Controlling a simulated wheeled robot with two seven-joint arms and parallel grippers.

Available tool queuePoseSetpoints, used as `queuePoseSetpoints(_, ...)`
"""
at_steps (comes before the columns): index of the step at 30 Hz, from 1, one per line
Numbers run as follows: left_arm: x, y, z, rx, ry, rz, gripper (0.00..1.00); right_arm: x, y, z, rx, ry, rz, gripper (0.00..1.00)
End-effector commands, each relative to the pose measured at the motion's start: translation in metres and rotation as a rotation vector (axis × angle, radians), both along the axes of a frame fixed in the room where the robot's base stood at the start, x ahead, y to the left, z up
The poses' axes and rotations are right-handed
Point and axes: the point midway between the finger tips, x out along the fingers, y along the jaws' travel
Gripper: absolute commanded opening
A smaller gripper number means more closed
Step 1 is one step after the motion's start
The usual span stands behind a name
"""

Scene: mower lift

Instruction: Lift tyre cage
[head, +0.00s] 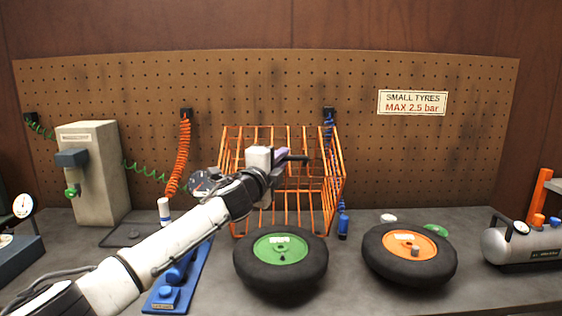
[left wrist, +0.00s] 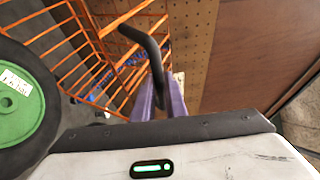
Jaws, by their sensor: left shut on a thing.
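The tyre cage (head: 330,187) is an orange wire frame standing upright behind the green-hubbed tyre at the middle of the bench. It also shows at the upper left of the left wrist view (left wrist: 75,40). My left gripper (head: 281,157) reaches across the front of the cage. Its purple fingers (left wrist: 166,97) are shut on a black bar handle (left wrist: 150,45), which also shows as a dark stub in the head view (head: 297,158). The handle's join to the cage is not clear. The cage's lower edge is partly hidden by the tyre, so I cannot tell whether it touches the bench. My right gripper is not in view.
A green-hubbed tyre (head: 280,279) lies just in front of the cage, and an orange-hubbed tyre (head: 409,271) lies to its right. A blue tool (head: 176,287) sits below my left arm. A pegboard (head: 430,155) stands behind. A silver tank (head: 515,243) is at right.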

Motion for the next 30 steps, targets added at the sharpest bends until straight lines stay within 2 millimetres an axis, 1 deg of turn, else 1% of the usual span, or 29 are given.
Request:
queuePoseSetpoints(1,0.0,0.0,-0.002,-0.002,0.005,0.001,0.0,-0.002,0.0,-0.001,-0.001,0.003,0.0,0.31)
queuePoseSetpoints(7,0.0,0.0,-0.003,-0.003,0.006,0.001,0.0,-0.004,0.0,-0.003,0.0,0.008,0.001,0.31)
queuePoseSetpoints(8,0.0,0.0,-0.003,-0.003,0.006,0.001,0.13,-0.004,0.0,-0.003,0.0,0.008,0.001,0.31)
queuePoseSetpoints(9,0.0,0.0,-0.003,-0.002,0.005,0.001,0.2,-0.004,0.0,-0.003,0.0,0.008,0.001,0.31)
queuePoseSetpoints(11,0.0,0.0,-0.003,-0.003,0.004,0.001,0.3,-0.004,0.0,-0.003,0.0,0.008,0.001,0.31)
queuePoseSetpoints(23,-0.002,0.0,-0.001,-0.001,0.001,-0.001,0.3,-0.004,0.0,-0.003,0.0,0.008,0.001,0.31)
queuePoseSetpoints(26,-0.007,0.003,-0.002,-0.001,0.0,0.0,0.3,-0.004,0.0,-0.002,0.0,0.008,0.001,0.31)
queuePoseSetpoints(30,-0.02,0.008,-0.003,-0.001,0.002,-0.002,0.3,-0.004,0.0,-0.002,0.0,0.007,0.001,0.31)
